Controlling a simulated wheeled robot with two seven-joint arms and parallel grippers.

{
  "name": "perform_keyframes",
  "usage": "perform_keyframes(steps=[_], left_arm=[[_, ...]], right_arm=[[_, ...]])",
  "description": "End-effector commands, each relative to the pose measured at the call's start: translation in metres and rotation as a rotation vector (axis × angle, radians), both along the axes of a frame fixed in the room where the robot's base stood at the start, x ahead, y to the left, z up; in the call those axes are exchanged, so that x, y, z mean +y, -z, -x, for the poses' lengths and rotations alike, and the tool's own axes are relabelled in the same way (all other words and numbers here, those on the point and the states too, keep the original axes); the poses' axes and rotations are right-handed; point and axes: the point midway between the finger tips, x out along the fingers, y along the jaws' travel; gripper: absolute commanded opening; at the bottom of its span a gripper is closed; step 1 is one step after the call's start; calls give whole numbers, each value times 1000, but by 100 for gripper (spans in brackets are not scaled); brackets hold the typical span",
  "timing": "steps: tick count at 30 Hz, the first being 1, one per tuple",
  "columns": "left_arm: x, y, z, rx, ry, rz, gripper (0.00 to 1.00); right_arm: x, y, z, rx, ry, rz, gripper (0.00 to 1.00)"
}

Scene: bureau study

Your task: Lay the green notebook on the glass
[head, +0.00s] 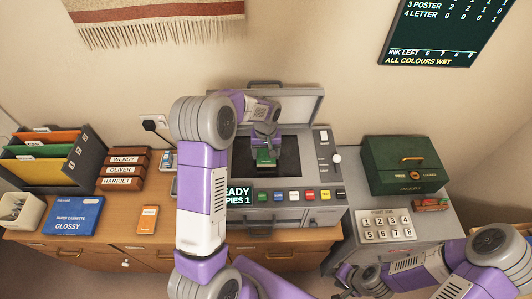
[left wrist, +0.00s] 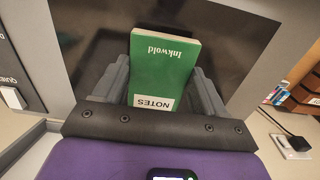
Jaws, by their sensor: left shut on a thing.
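The green notebook (head: 264,158) is in my left gripper (head: 265,145), over the dark glass (head: 288,165) of the copier. In the left wrist view the notebook (left wrist: 163,62) stands out between both fingers, its "Inkwold" and "NOTES" lettering upside down. The dark glass (left wrist: 238,45) lies behind it. I cannot tell whether the notebook touches the glass. My right gripper (head: 362,281) is low at the front right, away from the copier; its finger gap is unclear.
The copier's lid (head: 304,104) stands open behind the glass. A row of coloured buttons (head: 294,195) lines its front. A green box (head: 404,165) and a numbered keypad (head: 387,226) are to the right. A blue packet (head: 75,215) and a file rack (head: 80,165) are to the left.

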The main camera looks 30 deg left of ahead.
Motion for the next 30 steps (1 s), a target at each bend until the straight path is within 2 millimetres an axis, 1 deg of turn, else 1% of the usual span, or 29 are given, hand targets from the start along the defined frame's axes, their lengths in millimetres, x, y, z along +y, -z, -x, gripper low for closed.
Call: perform_keyframes(steps=[1,3,11,15,16,20,21,30], left_arm=[[0,6,0,2,0,1,35],[2,10,-3,-1,-1,1,35],[2,11,-4,-2,0,0,35],[2,15,-4,-2,0,0,35],[2,15,-3,-1,0,0,74],[2,14,-4,-1,0,0,94],[2,14,-3,-1,0,0,97],[2,12,-4,-1,0,0,97]], right_arm=[[0,0,0,0,0,0,38],[0,-2,0,0,0,0,38],[0,-2,0,0,0,0,38],[0,2,0,0,0,0,38],[0,2,0,0,0,0,38],[0,1,0,0,0,0,38],[0,1,0,0,0,0,38],[0,-1,0,0,0,0,38]])
